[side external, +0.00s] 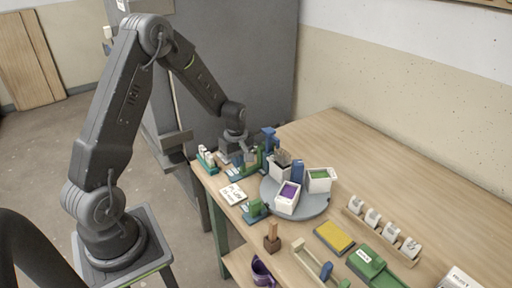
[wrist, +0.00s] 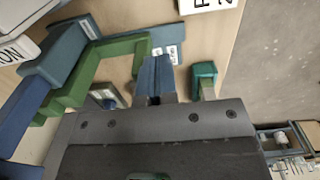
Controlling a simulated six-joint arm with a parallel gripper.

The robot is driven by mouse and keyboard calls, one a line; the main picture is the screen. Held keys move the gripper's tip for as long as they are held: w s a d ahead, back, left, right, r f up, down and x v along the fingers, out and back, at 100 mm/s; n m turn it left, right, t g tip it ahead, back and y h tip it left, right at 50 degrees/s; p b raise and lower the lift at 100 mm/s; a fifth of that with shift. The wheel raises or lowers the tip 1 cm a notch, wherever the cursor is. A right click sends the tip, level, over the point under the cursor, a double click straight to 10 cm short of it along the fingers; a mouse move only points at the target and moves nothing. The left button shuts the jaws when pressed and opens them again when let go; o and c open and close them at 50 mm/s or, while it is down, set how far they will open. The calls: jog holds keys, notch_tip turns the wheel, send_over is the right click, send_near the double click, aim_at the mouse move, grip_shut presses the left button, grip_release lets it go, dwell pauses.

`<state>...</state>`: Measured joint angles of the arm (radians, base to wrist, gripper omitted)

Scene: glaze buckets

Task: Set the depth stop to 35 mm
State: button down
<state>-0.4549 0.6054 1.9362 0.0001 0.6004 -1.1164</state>
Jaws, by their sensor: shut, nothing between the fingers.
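A green frame-shaped fixture with a blue post (side external: 269,138) stands at the back left of the table, and I take it to be the depth stop's stand. In the wrist view its green frame (wrist: 118,46) runs across the upper left, with a blue block (wrist: 58,50) beside it. A small pale label (wrist: 173,54) lies near the frame, its marks too small to read. My gripper (wrist: 155,76) is shut and empty, its blue fingertips together beside the frame. In the side view my gripper (side external: 238,158) is low over the fixture, fingertips largely hidden. I cannot tell whether it touches.
A grey turntable (side external: 312,206) carries white buckets, one with purple (side external: 288,191) and one with green (side external: 319,175). A written card (side external: 233,193) lies at the left edge. A green block (wrist: 203,76) is close right of my fingertips. The table's back right is clear.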

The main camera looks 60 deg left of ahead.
jog(key=shift+w, duration=0.3)
notch_tip(320, 180, up, 7)
jog(key=shift+s, duration=0.3)
dwell(0.4)
jog(key=s+d+r+m+t, duration=0.2)
jog(key=s+d+r+m, duration=0.1)
jog(key=d+r+m, duration=0.4)
jog(key=s+d+r+m+t, duration=0.1)
jog(key=s+d+r+m, duration=0.4)
jog(key=s, duration=0.2)
jog(key=s+d+r+m+t, duration=0.2)
jog(key=s+d+r+m, duration=0.3)
jog(key=s, duration=0.3)
jog(key=shift+s+d+r+m+t, duration=0.3)
jog(key=shift+d+m, duration=0.2)
jog(key=shift+d, duration=0.25)
